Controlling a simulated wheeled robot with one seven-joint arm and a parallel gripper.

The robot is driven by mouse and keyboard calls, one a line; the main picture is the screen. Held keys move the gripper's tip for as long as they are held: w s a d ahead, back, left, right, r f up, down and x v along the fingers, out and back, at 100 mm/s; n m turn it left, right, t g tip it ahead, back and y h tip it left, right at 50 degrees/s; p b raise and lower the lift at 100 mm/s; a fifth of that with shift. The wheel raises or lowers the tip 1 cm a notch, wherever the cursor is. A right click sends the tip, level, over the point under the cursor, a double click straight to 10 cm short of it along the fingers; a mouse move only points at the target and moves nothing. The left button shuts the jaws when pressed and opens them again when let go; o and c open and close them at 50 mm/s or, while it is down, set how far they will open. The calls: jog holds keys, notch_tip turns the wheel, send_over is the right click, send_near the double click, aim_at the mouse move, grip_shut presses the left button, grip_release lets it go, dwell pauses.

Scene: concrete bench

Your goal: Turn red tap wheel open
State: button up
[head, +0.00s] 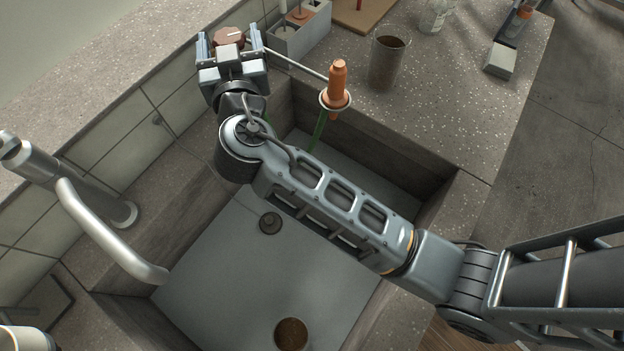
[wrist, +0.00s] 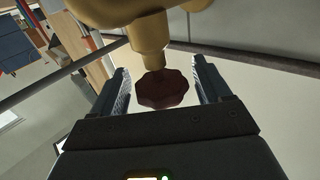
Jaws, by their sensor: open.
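The red tap wheel (wrist: 163,89) is a dark red, many-sided knob on a brass valve body (wrist: 147,28) in the wrist view. In the head view the wheel (head: 229,37) is a brownish-red disc at the top, beyond the sink. My gripper (head: 228,45) is open, with one finger on each side of the wheel. Whether the fingertips are level with the wheel is hard to tell.
My arm reaches over a sink (head: 215,275) with a silver faucet (head: 90,215) on its left. A grey caddy (head: 300,32) stands right of the gripper.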

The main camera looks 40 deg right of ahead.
jog(key=m+g+h+p, duration=0.1)
jog(key=m+g+h, duration=0.1)
jog(key=h, duration=0.1)
jog(key=m+g+h+p, duration=0.2)
jog(key=m+g, duration=0.1)
jog(key=shift+a+r+h, duration=0.1)
jog(key=shift+r+h, duration=0.1)
jog(key=shift+h, duration=0.2)
jog(key=b+v, duration=0.3)
jog(key=v, duration=0.5)
jog(key=s+d+f+n+t+y+b, duration=0.1)
jog(key=s+f+n+y, duration=0.3)
jog(key=f, duration=0.5)
jog(key=s+d+f+n+t+y+b, duration=0.1)
jog(key=s+f+n+y, duration=0.25)
jog(key=f+y, duration=0.4)
jog(key=s+a+y+b, duration=0.1)
jog(key=s+y, duration=0.5)
jog(key=s, duration=0.7)
jog(key=shift+s+a+r+m+t, duration=0.2)
jog(key=shift+s+a+m+t, duration=0.1)
jog(key=shift+m+t, duration=0.1)
jog(key=shift+h, duration=0.25)
